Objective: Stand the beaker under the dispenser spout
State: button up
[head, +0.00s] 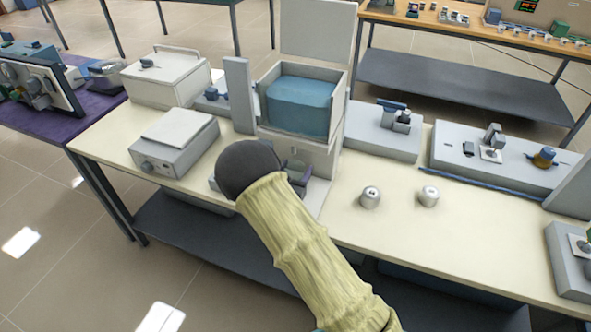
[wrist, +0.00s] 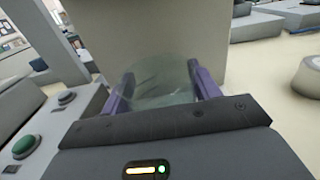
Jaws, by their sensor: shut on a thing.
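The clear glass beaker (wrist: 165,85) sits between the purple fingers of my gripper (wrist: 163,92) in the wrist view. My gripper is shut on it. The dispenser (head: 318,155) is the grey unit with an open-topped tank of blue liquid (head: 299,104). In the head view my gripper (head: 300,182) is low in front of the dispenser, partly hidden by my own arm, and the beaker cannot be made out there. In the wrist view a pale panel (wrist: 140,30) rises close behind the beaker. I cannot tell whether the beaker touches the surface or is under the spout.
A grey box with a green button (wrist: 25,145) is close on the left in the wrist view. In the head view a flat grey device (head: 172,145) stands left of the dispenser. Two small white pots (head: 371,196) (head: 429,195) stand on the bench to its right.

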jog(key=shift+w, duration=0.1)
jog(key=shift+f, duration=0.25)
jog(key=o, duration=1.2)
jog(key=shift+r, duration=0.1)
jog(key=shift+r, duration=0.15)
jog(key=shift+s+a, duration=0.1)
jog(key=shift+s, duration=0.25)
jog(key=b+v, duration=0.1)
jog(key=v, duration=1)
jog(key=shift+s, duration=0.15)
